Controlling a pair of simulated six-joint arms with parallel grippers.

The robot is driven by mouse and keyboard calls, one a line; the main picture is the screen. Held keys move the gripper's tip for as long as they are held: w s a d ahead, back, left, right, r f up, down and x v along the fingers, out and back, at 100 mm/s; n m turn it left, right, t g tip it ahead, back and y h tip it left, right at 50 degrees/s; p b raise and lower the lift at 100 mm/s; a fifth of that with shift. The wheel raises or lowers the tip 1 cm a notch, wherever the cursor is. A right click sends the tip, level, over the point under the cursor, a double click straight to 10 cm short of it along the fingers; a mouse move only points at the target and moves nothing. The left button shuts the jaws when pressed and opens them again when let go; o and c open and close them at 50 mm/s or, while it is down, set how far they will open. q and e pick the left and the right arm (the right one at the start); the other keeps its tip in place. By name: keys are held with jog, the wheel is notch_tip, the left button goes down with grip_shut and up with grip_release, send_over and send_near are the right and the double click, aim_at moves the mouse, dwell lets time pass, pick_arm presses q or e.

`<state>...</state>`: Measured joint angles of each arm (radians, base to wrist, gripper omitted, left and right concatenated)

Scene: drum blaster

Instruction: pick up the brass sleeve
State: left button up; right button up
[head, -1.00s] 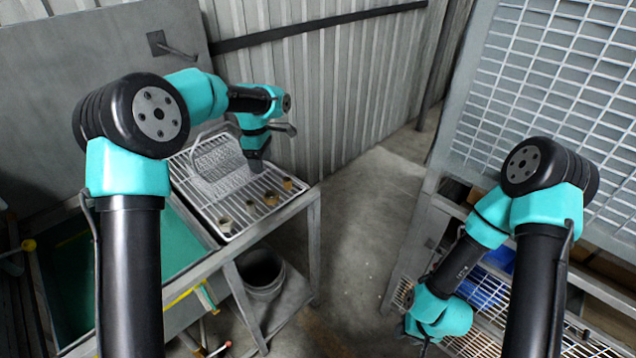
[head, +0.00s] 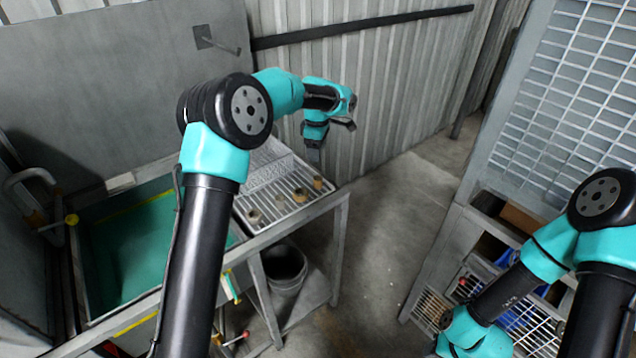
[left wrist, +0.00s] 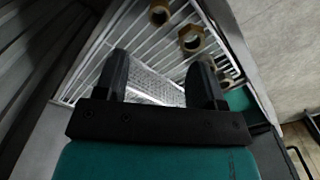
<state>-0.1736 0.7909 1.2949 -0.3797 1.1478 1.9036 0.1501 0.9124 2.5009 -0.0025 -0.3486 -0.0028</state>
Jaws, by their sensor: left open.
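Several short brass sleeves stand on a white wire rack (head: 247,205). In the head view they form a loose row: one at the near left (head: 253,217), two in the middle (head: 279,201) (head: 300,195), one at the far right (head: 318,183). I cannot tell which one the task means. My left gripper (head: 314,157) is open and empty, above the rack's far right part. In the left wrist view, one hexagonal sleeve (left wrist: 191,38) shows beyond the fingertips (left wrist: 160,60); another (left wrist: 159,15) is at the top edge. My right gripper is outside the picture.
A green-lined basin (head: 140,250) lies left of the rack. A bucket (head: 285,268) sits below. A grated cabinet (head: 560,110) is at right; the floor between is clear.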

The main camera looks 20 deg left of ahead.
aim_at(318, 177)
pick_arm(q)
notch_tip(318, 177, down, 8)
jog(key=shift+r, duration=0.1)
dwell(0.4)
notch_tip(318, 177, down, 5)
jog(key=shift+d+f, duration=0.1)
jog(key=shift+d, duration=0.05)
dwell(0.3)
jog(key=shift+c, duration=0.4)
jog(key=shift+w, duration=0.1)
jog(key=c, duration=1)
jog(key=shift+r, duration=1.45)
jog(key=s+d, duration=0.1)
jog(key=s, duration=0.4)
jog(key=s+d+r, duration=0.1)
jog(key=s+d, duration=0.1)
jog(key=s, duration=0.3)
jog(key=s+d+r, duration=0.1)
jog(key=s, duration=0.4)
jog(key=shift+s+d+r, duration=0.1)
jog(key=shift+s+d, duration=0.1)
jog(key=shift+s, duration=0.05)
